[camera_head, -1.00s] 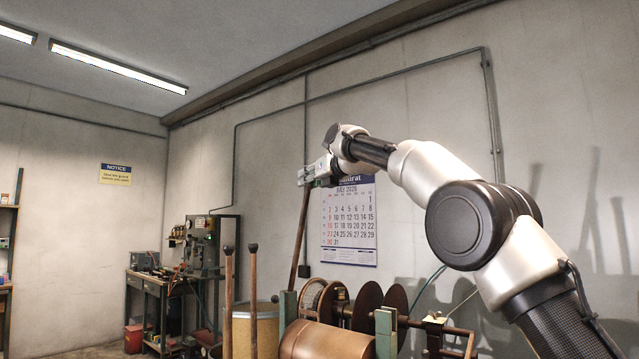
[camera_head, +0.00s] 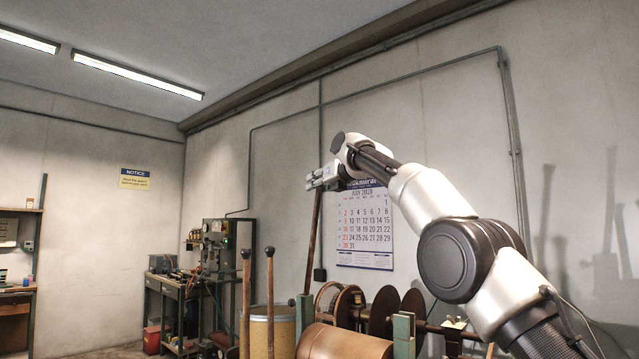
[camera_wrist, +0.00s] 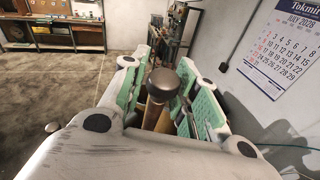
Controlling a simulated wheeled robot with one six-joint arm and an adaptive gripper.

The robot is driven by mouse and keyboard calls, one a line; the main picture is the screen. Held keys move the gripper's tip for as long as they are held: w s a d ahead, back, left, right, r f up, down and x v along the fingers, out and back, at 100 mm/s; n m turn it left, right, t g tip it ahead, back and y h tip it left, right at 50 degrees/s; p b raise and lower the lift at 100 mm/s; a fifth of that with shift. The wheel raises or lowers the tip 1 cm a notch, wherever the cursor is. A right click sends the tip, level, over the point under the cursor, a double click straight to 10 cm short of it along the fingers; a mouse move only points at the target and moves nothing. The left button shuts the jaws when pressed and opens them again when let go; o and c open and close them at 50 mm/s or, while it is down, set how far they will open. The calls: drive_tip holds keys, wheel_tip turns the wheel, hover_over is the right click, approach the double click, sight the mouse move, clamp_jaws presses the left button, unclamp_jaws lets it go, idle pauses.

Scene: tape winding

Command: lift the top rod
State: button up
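In the head view my gripper (camera_head: 318,181) is at the upper end of a long, slender brown rod (camera_head: 313,240). This rod stands slightly tilted in front of the wall, and its foot is hidden behind the machine. In the wrist view a dark round knob (camera_wrist: 163,85) tops the rod between my two green-padded fingers. The fingers are apart, with narrow gaps beside the rod, so my gripper looks open around it. Firm contact with the rod does not show.
Two more knobbed rods, a left one (camera_head: 246,300) and a right one (camera_head: 269,300), stand upright by a drum (camera_head: 285,325). A copper roller (camera_head: 345,343) and dark discs (camera_head: 384,308) are below my arm. A wall calendar (camera_head: 365,225) hangs close behind my gripper.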

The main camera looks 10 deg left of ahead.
drive_tip(key=shift+o, duration=1.1)
drive_tip(key=shift+r, duration=0.1)
drive_tip(key=shift+s+d+r, duration=0.1)
drive_tip(key=shift+d, duration=0.05)
drive_tip(key=shift+s+d+r, duration=0.15)
drive_tip(key=shift+s+d, duration=0.25)
drive_tip(key=v, duration=1)
drive_tip(key=shift+s+d, duration=0.15)
drive_tip(key=shift+s, duration=0.1)
